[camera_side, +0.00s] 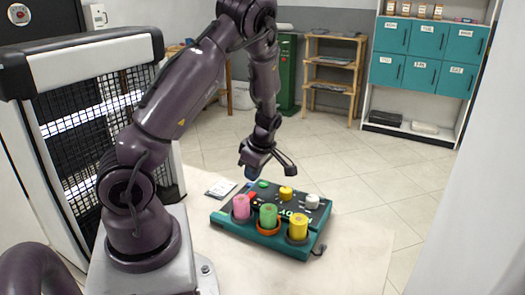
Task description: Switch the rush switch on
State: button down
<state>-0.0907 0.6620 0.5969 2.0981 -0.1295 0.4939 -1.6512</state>
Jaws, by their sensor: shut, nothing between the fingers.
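A teal control box (267,244) with a black top lies on the pale work surface. Pink (241,207), green (268,216) and yellow (298,226) cylinders stand along its front. Small green (263,184), yellow (286,193) and white (312,201) pieces sit along its back. A small red part (252,197) shows near its left side. I cannot tell which part is the rush switch or how it is set; the lettering is too small to read. My gripper (249,175) is shut and empty, pointing down at the box's back left corner. I cannot tell whether it touches anything.
A black mesh rack (95,110) stands at the left. Wooden shelves (333,75) and teal lockers (424,58) stand well back.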

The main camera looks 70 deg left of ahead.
jog(key=w+r, duration=0.3)
jog(key=r, duration=0.5)
jog(key=shift+d+r, duration=0.35)
jog(key=shift+w, duration=0.1)
jog(key=s+d+r+m+t+h, duration=0.1)
jog(key=s+d+r+m+t, duration=0.2)
jog(key=d+r+m, duration=0.4)
jog(key=s+d+r+m+t+h, duration=0.1)
jog(key=s+d+r+m+t, duration=0.3)
jog(key=d+m, duration=1.1)
notch_tip(320, 180, up, 4)
jog(key=s+m, duration=0.2)
jog(key=m, duration=0.3)
jog(key=shift+d+r+t+h, duration=0.2)
jog(key=shift+d+t+h, duration=0.1)
jog(key=shift+d+h, duration=0.1)
